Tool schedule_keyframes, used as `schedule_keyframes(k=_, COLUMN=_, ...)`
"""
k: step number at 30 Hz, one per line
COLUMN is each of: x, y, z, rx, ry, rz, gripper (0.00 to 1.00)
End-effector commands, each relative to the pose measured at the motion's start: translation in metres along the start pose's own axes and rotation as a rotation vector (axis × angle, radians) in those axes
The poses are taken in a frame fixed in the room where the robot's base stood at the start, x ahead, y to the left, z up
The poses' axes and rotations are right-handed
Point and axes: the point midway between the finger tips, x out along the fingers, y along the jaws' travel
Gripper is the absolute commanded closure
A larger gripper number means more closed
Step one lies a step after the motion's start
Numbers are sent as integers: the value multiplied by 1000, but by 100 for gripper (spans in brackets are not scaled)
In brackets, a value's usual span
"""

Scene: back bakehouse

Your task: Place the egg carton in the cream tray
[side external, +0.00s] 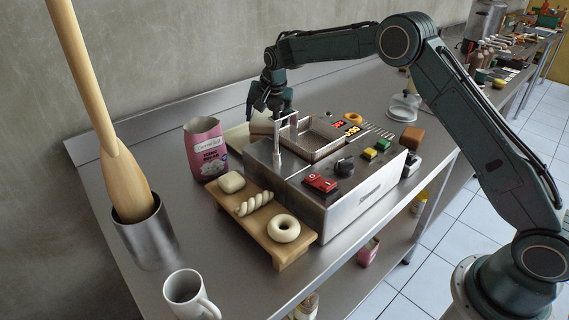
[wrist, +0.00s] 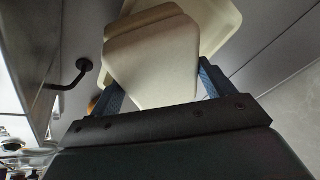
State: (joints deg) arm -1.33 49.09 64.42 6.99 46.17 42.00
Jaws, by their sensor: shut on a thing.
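My gripper (side external: 270,108) is behind the steel machine in the side view, pointing down. In the wrist view its two blue fingers (wrist: 158,85) are closed on the sides of a pale beige block, the egg carton (wrist: 150,62). In the side view only a small part of the carton (side external: 261,126) shows below the fingers. The cream tray (side external: 236,137) lies on the bench behind the machine, mostly hidden by it. A cream rim of the tray (wrist: 225,22) shows beyond the carton in the wrist view. I cannot tell whether carton and tray touch.
The steel machine (side external: 366,187) with an upright metal handle stands close in front of my gripper. A pink flour bag (side external: 206,149) stands left of the tray. A wooden board (side external: 261,228) with dough pieces is in front. A glass dome (side external: 404,107) stands right.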

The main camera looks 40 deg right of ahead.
Motion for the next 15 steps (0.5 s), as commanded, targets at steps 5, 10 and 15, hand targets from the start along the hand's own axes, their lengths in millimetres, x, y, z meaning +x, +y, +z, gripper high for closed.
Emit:
schedule_keyframes(k=5, x=3, y=0, z=1, rx=0, ry=1, rz=-1, gripper=71)
schedule_keyframes(k=10, x=5, y=1, z=2, rx=0, ry=-1, rz=1, gripper=3)
schedule_keyframes(k=15, x=5, y=1, z=2, rx=0, ry=-1, rz=1, gripper=0)
